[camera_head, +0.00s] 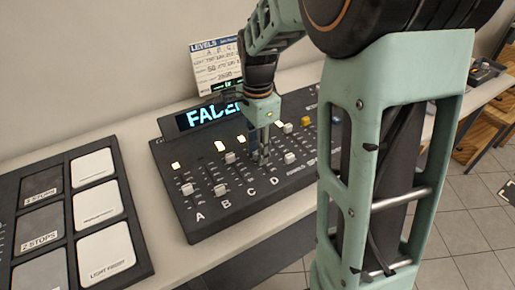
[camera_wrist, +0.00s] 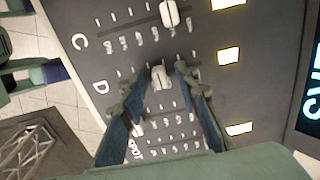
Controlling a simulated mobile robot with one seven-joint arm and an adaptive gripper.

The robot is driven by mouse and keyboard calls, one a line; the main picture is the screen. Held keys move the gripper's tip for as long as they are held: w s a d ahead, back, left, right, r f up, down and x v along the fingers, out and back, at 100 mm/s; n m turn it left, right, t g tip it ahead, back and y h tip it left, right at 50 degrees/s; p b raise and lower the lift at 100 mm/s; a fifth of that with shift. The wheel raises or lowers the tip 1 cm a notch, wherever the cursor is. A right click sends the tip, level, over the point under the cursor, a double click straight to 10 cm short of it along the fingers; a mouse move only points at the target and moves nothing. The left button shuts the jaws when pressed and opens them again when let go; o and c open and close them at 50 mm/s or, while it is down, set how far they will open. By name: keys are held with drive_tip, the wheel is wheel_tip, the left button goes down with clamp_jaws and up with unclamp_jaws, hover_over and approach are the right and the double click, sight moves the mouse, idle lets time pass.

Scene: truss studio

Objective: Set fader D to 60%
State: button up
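The dark fader board (camera_head: 205,232) lies on the table with slots labelled A, B, C and D. In the wrist view, fader D's light cap (camera_wrist: 161,77) sits in the D row, partway along its slot. My gripper (camera_head: 261,158) points down over the D slot and hides its cap in the head view. In the wrist view my gripper (camera_wrist: 167,70) has its fingertips apart, one on each side of the cap. A gap shows on the right; contact on the left cannot be told. Fader C's cap (camera_wrist: 169,14) is beside it.
Other caps, such as fader A's (camera_head: 187,189) and fader B's (camera_head: 220,189), stand nearby. A lit display (camera_head: 207,116) and a LEVELS slate (camera_head: 217,68) with handwriting too small to read are behind. A panel of large buttons (camera_head: 97,202) lies left.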

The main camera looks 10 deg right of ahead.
wheel_tip(320, 180, up, 12)
idle(0.6)
